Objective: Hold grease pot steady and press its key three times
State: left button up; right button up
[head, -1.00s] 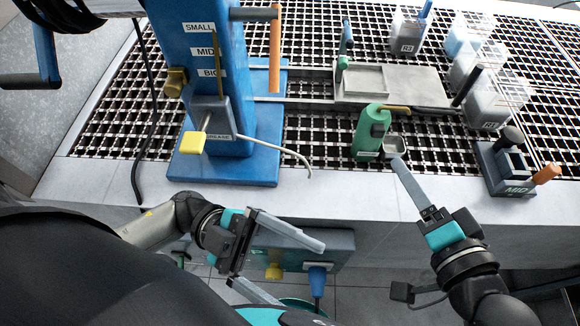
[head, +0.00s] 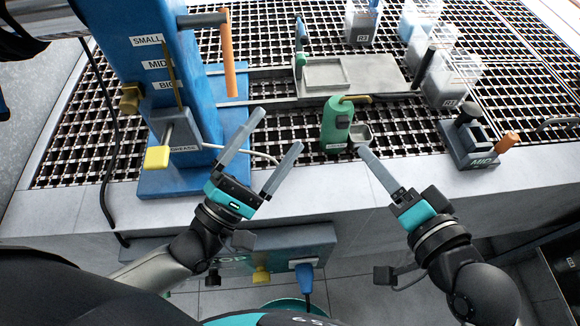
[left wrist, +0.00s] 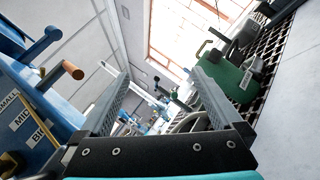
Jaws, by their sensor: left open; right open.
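The grease pot (head: 335,128) is a green upright cylinder on the grating near the bench's front edge. It has a brass-coloured lever (head: 357,98) on top, a dark part on its side and a small metal cup (head: 360,133) at its right. I cannot tell which part is the key. My left gripper (head: 278,131) is open and empty, left of the pot and apart from it. In the left wrist view the green pot (left wrist: 230,80) shows beyond the right finger. My right gripper (head: 364,152) has its fingertip close to the cup; contact cannot be told.
A blue column (head: 135,60) with SMALL, MID and BIG labels stands left, with a yellow block (head: 157,158) and a pale hose near my left gripper. A metal plate (head: 385,75) lies behind the pot. A MID-labelled holder (head: 468,145) stands right.

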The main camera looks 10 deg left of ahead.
aim_at(338, 121)
pick_arm(q)
jog(key=f+n+g, duration=0.1)
jog(key=f+n, duration=0.1)
jog(key=n, duration=0.1)
jog(key=d+f+n+g+y, duration=0.1)
jog(key=f+n, duration=0.1)
jog(key=n, duration=0.1)
jog(key=d+f+n+g+y, duration=0.1)
jog(key=f+n, duration=0.2)
jog(key=n, duration=0.1)
jog(key=shift+w+d, duration=0.15)
jog(key=shift+d, duration=0.05)
jog(key=shift+d+f+n+g, duration=0.25)
jog(key=shift+f+n+g, duration=0.1)
jog(key=shift+n+g, duration=0.15)
jog(key=x, duration=1.5)
jog(key=shift+d, duration=0.1)
jog(key=c, duration=1.5)
pick_arm(e)
grip_shut()
